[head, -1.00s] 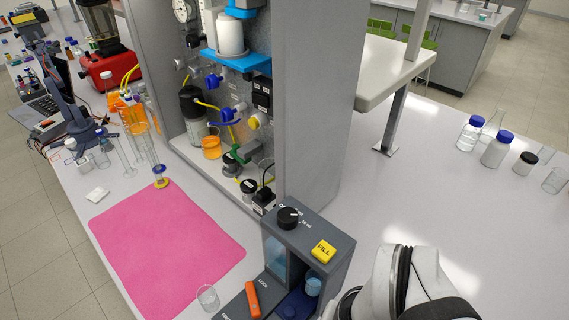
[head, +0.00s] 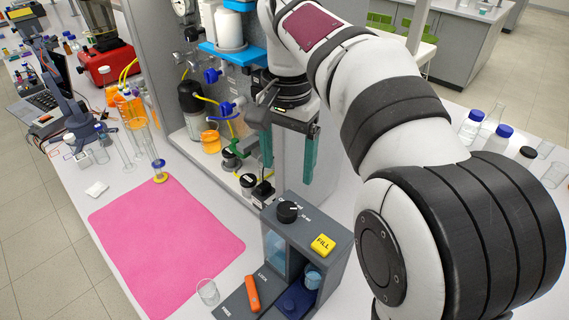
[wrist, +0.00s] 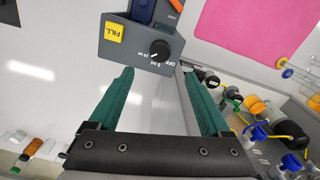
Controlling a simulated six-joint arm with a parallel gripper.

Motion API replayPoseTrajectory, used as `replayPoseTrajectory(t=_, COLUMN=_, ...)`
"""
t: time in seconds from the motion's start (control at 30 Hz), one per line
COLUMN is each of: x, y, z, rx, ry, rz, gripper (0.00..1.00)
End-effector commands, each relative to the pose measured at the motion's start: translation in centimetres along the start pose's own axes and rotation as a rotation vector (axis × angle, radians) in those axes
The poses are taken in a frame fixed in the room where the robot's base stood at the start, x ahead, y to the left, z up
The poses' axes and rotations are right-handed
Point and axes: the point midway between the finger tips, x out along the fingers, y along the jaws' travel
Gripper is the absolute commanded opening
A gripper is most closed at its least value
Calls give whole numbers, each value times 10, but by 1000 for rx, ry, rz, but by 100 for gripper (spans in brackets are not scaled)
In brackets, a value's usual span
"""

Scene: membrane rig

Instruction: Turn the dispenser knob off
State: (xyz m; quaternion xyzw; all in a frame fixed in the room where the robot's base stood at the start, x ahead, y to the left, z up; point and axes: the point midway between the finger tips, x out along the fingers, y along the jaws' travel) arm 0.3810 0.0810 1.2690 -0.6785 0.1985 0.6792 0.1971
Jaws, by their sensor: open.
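The dispenser (head: 340,243) is a grey box at the front centre in the head view. Its black knob (head: 287,211) with a white pointer line sits on top, beside a yellow FILL button (head: 322,244). In the wrist view the knob (wrist: 160,49) lies ahead of and between the fingertips, with small printed marks beside it, one reading OFF. My gripper (head: 288,175) is open and empty, with green fingers pointing down above and behind the knob, apart from it. It also shows in the wrist view (wrist: 157,72).
A grey rig panel with valves and tubing stands just behind the gripper. An orange lever (head: 252,293) and a clear beaker (head: 207,292) are at the dispenser's front left. A pink mat (head: 165,245) lies left. Bottles (head: 497,138) stand at the right.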

Motion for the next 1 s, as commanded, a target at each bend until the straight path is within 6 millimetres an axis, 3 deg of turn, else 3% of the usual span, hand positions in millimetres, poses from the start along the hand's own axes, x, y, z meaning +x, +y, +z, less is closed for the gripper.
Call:
replayPoseTrajectory(t=0.2, x=65, y=1, z=1, rx=0, ry=-3, rz=2, gripper=82)
replayPoseTrajectory(t=0.33, x=92, y=1, z=1, rx=1, ry=-2, rz=1, gripper=82)
replayPoseTrajectory(t=0.5, x=110, y=0, z=0, rx=1, ry=0, rz=-1, gripper=82)
replayPoseTrajectory(t=0.77, x=113, y=0, z=0, rx=1, ry=1, rz=-2, gripper=82)
replayPoseTrajectory(t=0.8, x=113, y=0, z=0, rx=1, ry=1, rz=-2, gripper=80)
replayPoseTrajectory(t=1.0, x=112, y=0, z=0, rx=0, ry=1, rz=-2, gripper=44)
